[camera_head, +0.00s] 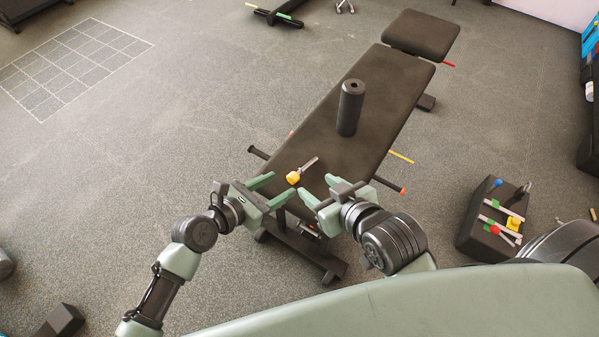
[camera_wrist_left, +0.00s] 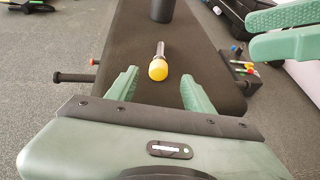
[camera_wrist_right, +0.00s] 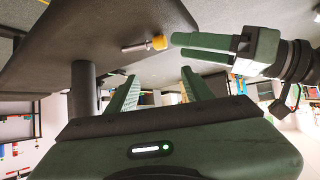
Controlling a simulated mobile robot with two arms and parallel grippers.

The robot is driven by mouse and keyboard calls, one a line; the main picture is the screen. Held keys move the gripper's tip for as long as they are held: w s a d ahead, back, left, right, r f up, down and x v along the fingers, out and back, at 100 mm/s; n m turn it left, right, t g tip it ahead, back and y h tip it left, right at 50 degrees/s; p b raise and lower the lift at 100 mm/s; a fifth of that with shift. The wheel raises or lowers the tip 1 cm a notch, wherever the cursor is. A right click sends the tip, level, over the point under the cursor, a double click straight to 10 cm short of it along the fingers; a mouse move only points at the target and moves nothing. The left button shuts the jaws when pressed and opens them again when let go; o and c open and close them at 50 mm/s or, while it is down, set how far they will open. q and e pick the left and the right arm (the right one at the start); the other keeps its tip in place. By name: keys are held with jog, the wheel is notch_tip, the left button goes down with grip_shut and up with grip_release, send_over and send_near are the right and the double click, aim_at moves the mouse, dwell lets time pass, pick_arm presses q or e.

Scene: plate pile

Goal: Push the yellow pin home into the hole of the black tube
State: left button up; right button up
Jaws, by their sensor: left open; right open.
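The yellow pin, with a yellow head (camera_head: 293,177) and a grey metal shaft, lies on the black padded bench near its front end. It also shows in the left wrist view (camera_wrist_left: 158,69) and the right wrist view (camera_wrist_right: 159,43). The black tube (camera_head: 351,108) stands upright on the bench farther back, with a hole in its top; its lower part shows in the left wrist view (camera_wrist_left: 162,10). My left gripper (camera_head: 268,190) is open and empty, left of the pin. My right gripper (camera_head: 318,190) is open and empty, right of the pin. Neither touches the pin.
The bench pad (camera_head: 300,145) is clear between pin and tube. Short bars stick out at its sides, one at the left (camera_head: 259,153). A dark box with coloured tools (camera_head: 475,240) stands on the floor at the right. Open floor lies to the left.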

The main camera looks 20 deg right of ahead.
aim_at(290, 179)
pick_arm(q)
jog(key=shift+b+x, duration=0.75)
jog(key=shift+x, duration=0.45)
jog(key=shift+b+x, duration=0.5)
jog(key=shift+x, duration=0.7)
jog(key=shift+f, duration=0.2)
grip_shut()
pick_arm(e)
jog(key=w+a+r+t+y, duration=0.1)
jog(key=w+r+t, duration=0.1)
jog(key=r, duration=0.3)
jog(key=w+a+r+t+y, duration=0.1)
jog(key=w+a+r+t, duration=0.1)
jog(key=r+t, duration=0.3)
jog(key=shift+w+r, duration=0.35)
jog(key=shift+r, duration=0.45)
